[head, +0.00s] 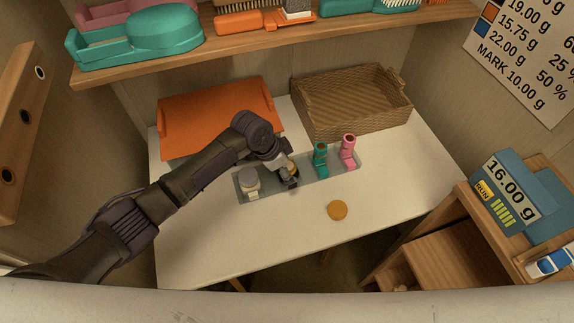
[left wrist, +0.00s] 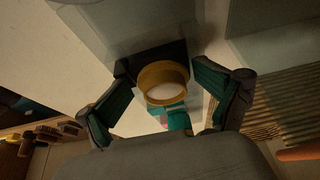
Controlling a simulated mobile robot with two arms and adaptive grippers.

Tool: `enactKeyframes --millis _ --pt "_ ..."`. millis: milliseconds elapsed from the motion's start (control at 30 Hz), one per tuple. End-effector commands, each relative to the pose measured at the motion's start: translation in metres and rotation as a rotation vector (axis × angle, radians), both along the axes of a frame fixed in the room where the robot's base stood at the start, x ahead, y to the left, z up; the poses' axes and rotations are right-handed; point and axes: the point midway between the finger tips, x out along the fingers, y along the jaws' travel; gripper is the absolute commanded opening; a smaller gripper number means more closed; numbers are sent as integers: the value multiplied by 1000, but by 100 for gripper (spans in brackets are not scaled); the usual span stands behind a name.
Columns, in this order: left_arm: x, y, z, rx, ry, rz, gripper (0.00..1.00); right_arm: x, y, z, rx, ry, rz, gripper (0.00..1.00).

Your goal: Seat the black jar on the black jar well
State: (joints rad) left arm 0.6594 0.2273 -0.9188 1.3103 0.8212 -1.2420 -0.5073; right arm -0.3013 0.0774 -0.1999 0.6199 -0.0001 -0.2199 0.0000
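A grey tray (head: 305,180) on the white table holds the coloured jar pieces. My left gripper (head: 289,178) reaches down over its middle. In the left wrist view, a gold ring with a pale centre (left wrist: 163,82) sits between my left fingers (left wrist: 161,72). A black square part (left wrist: 152,58) shows behind the ring. I cannot tell whether this is the black jar, its well or both. The fingers are spread about the ring's width; contact is unclear. In the head view the arm and gripper hide most of this spot. My right gripper is not in view.
A teal piece (head: 320,158) and a pink piece (head: 348,152) stand right of the gripper; a grey-topped piece (head: 248,178) stands left. An orange disc (head: 337,210) lies in front. An orange tray (head: 215,115) and wicker basket (head: 352,102) stand behind. The front table is mostly clear.

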Motion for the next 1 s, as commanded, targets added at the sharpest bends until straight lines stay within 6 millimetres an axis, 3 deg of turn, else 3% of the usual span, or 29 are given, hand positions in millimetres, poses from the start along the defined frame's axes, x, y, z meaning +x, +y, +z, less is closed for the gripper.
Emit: enactKeyframes --millis 33,567,767,1000 --pt "-3 6 -8 15 15 5 87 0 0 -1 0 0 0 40" --pt "-1 4 -2 7 10 6 87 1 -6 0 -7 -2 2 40" --pt "0 3 24 4 4 4 87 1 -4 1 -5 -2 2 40" --pt "-1 3 71 5 5 4 87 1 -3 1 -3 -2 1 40"
